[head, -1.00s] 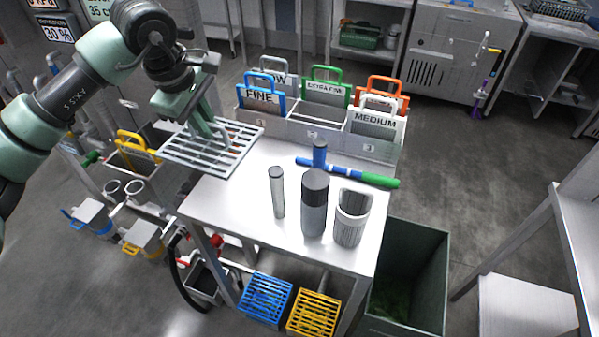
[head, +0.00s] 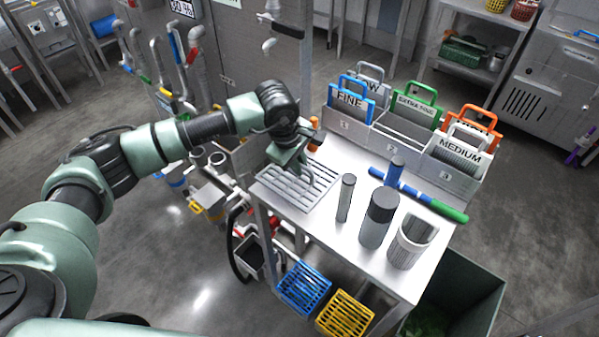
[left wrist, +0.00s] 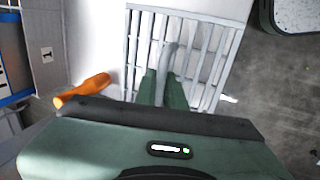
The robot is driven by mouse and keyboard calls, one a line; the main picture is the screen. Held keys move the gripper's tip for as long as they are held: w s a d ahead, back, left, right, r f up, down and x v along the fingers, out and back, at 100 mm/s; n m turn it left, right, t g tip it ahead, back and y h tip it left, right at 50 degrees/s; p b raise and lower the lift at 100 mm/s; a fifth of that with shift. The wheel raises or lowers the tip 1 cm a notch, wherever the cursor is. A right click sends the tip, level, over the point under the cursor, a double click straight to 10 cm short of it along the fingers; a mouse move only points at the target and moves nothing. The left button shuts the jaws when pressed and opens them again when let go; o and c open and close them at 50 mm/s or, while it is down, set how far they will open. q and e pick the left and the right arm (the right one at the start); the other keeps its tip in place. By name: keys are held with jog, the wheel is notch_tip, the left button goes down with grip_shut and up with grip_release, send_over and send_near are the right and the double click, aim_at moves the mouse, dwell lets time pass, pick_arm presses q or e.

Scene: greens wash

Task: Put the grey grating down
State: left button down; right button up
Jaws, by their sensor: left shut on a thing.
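The grey grating (head: 313,190) is a flat slatted panel at the left end of the steel table (head: 330,218) in the head view. It looks level and at or very near the tabletop; I cannot tell whether it touches. My left gripper (head: 287,160) is shut on the grating's upright grip at its far left part. In the left wrist view the grating (left wrist: 133,50) fills the upper middle, and the green fingers of my left gripper (left wrist: 163,85) close around its grey grip. My right gripper is not in view.
A grey tube (head: 345,198), a dark-capped cylinder (head: 375,225) and a light ribbed cup (head: 412,240) stand to the right of the grating. A blue and green tool (head: 420,196) lies behind them. A labelled bin rack (head: 400,145) lines the back. An orange handle (left wrist: 85,90) is close beside the gripper.

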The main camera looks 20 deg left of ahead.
pick_arm(q)
notch_tip(320, 180, down, 4)
jog(key=shift+w+f+p, duration=0.1)
jog(key=shift+p, duration=0.45)
jog(key=shift+f, duration=0.15)
jog(key=shift+f, duration=0.2)
jog(key=c, duration=1.5)
grip_release()
jog(key=shift+r, duration=0.1)
